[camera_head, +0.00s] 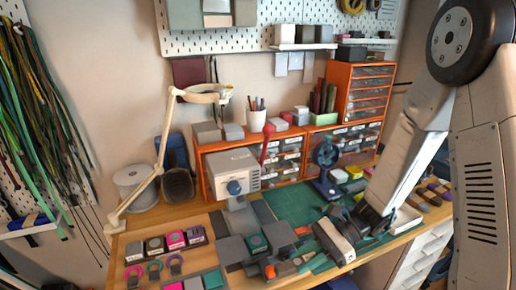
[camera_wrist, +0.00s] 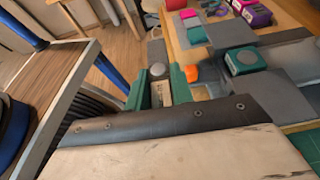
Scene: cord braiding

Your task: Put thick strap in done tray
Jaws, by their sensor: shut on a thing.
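My gripper (camera_head: 308,264) is low over the front of the workbench, at the end of my arm coming in from the right. In the wrist view its two green fingers (camera_wrist: 160,92) are close together, with a small tan piece (camera_wrist: 162,97) between them. I cannot tell for sure that this piece is the thick strap; most of it is hidden. A pale tray (camera_head: 405,220) lies right of my wrist, partly covered by my arm. I cannot read whether it is the done tray.
Orange drawer cabinets (camera_head: 357,90) line the back. A jointed lamp (camera_head: 165,140) stands at left. The green mat (camera_head: 290,203) has some clear space.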

